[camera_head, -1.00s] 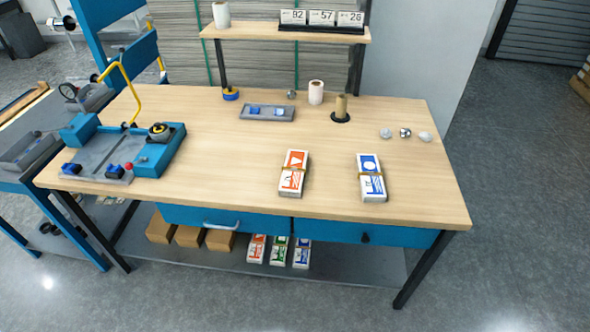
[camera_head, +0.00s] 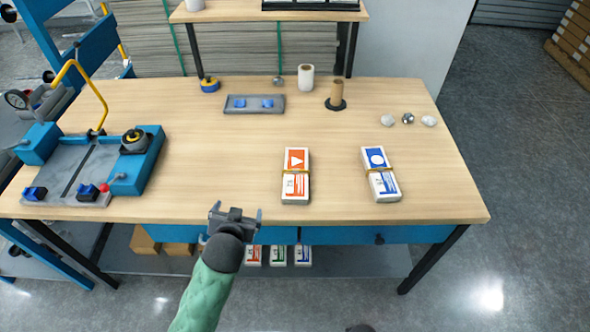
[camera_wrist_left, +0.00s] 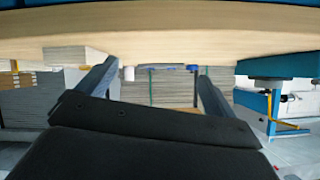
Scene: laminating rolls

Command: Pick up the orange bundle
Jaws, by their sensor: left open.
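The orange bundle (camera_head: 295,175), a white stack with an orange label and a band around it, lies on the wooden table (camera_head: 215,165) near its front edge. My left gripper (camera_head: 236,212) is open and empty at the front edge, left of the orange bundle and apart from it. In the left wrist view the left gripper's two fingers (camera_wrist_left: 155,85) are spread with nothing between them. That view looks upside down; a pale block shows at its left, too unclear to name. My right gripper is out of view.
A blue bundle (camera_head: 380,174) lies right of the orange one. A blue machine (camera_head: 130,165) stands at the table's left. A grey tray (camera_head: 254,104), white roll (camera_head: 305,78) and brown core (camera_head: 336,92) stand behind. More bundles (camera_head: 278,255) lie on the lower shelf.

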